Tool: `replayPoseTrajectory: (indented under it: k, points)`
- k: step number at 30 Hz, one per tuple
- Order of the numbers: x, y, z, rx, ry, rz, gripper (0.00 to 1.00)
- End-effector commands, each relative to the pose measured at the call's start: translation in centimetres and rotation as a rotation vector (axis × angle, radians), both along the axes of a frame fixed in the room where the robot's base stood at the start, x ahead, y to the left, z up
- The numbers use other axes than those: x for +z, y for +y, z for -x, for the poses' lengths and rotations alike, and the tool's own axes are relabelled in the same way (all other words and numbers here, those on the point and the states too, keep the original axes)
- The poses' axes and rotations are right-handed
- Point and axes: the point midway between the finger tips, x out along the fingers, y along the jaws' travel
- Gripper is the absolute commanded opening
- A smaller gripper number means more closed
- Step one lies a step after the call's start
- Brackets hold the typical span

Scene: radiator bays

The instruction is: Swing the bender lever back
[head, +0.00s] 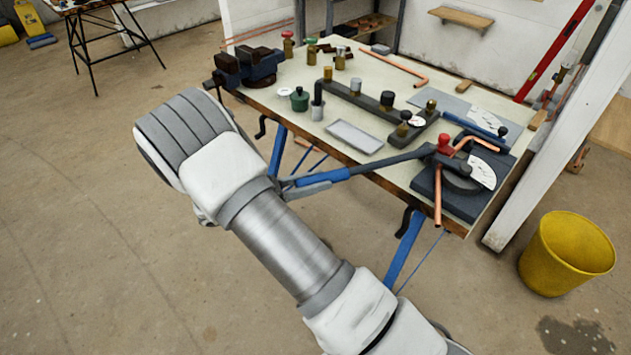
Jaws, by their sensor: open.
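The tube bender (465,180) sits on a dark base plate at the right front corner of the workbench. Its lever (390,161) is a dark bar with a blue grip, reaching left past the bench's front edge. A copper tube (438,195) is in the bender, with one leg toward the front edge and a bend at the upper right. My gripper (305,184) is mostly hidden behind my arm; its grey fingers show at the end of the blue grip. It is open. Whether the fingers touch the grip cannot be told.
The workbench (395,175) carries a vise (247,67), a grey tray (354,136), a long dark bar fixture (350,92) and several small fittings. A yellow bucket (567,253) stands on the floor at right, near a white post (545,130). The floor at left is open.

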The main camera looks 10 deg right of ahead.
Motion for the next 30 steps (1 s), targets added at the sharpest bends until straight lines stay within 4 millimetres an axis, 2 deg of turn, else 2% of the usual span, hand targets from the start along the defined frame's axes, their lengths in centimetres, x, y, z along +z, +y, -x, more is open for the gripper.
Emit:
replayPoseTrajectory:
  k: [1, 4, 14, 18, 23, 30]
  points:
    - [0.3, 0.0, -0.4, 0.005, -0.010, -0.002, 0.50]
    - [0.3, 0.0, -0.3, 0.003, -0.009, -0.002, 0.67]
    - [0.1, 0.0, -0.1, 0.001, -0.004, 0.000, 0.67]
    - [0.1, 0.6, -0.1, 0.002, -0.004, 0.000, 0.67]
    - [0.1, 3.0, 0.3, 0.004, -0.005, -0.001, 0.67]
    - [0.1, 8.9, 1.1, 0.005, -0.007, -0.001, 0.67]
